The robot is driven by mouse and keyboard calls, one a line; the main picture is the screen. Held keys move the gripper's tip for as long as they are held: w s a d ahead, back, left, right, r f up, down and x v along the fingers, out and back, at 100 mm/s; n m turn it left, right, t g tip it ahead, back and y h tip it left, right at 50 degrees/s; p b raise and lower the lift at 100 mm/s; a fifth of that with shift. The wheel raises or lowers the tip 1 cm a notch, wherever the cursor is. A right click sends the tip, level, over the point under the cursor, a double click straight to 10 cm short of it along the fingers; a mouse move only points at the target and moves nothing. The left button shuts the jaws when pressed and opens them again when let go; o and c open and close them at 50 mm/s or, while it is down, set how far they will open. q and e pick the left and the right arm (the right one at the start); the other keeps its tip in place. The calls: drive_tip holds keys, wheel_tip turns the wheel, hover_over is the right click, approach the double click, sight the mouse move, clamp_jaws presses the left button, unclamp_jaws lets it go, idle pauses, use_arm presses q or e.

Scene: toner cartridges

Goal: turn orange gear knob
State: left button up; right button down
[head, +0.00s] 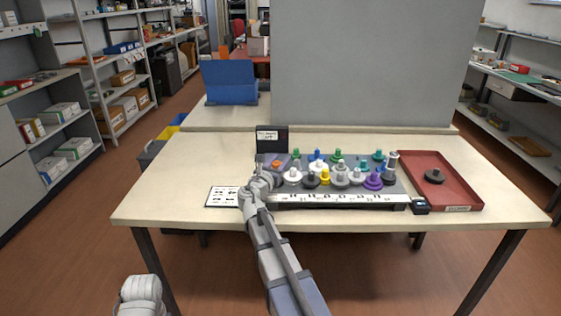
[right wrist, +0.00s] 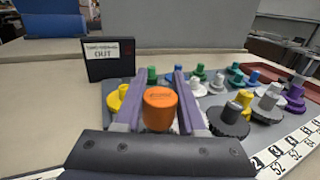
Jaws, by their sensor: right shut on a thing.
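The orange gear knob (right wrist: 160,108) stands between the two fingers of my right gripper (right wrist: 158,82) in the right wrist view. The fingers lie along its left and right sides, and the gripper is shut on it. The lower part of the knob is hidden by the gripper. My left gripper is out of view; only a grey part of my left arm shows at the lower left.
Several coloured gears, such as a purple one (head: 373,181), stand close on the right. A dark box (head: 272,137) with an "OUT" label stands behind the knob. A red tray (head: 450,190) with a dark gear lies at the right. The table's left side is clear.

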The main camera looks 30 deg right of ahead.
drive_tip(key=shift+s+n+t+y, duration=0.1)
drive_tip(key=shift+n+t+y, duration=0.2)
drive_tip(key=shift+t, duration=0.1)
drive_tip(key=shift+a+n+t+y, duration=0.1)
drive_tip(key=shift+n+t+y, duration=0.5)
drive_tip(key=shift+t, duration=0.1)
drive_tip(key=n+t+y, duration=0.2)
drive_tip(key=n+y, duration=0.1)
drive_tip(key=y, duration=0.1)
drive_tip(key=shift+w+a+t, duration=0.3)
drive_tip(key=shift+w+t, duration=0.1)
drive_tip(key=shift+w+a+n+t+y, duration=0.15)
drive_tip(key=shift+n+t+y, duration=0.2)
drive_tip(key=shift+n+y, duration=0.45)
drive_tip(key=shift+a+n+t+y, duration=0.25)
drive_tip(key=shift+n+y, duration=0.3)
drive_tip(key=shift+y, duration=0.6)
drive_tip(key=shift+w+a+n+t+y, duration=0.1)
drive_tip(key=shift+n+t+y, duration=0.3)
drive_tip(key=shift+n+y, duration=0.4)
drive_tip(key=shift+y, duration=0.25)
drive_tip(key=c, duration=0.5)
unclamp_jaws()
drive_tip(key=shift+s+a, duration=0.1)
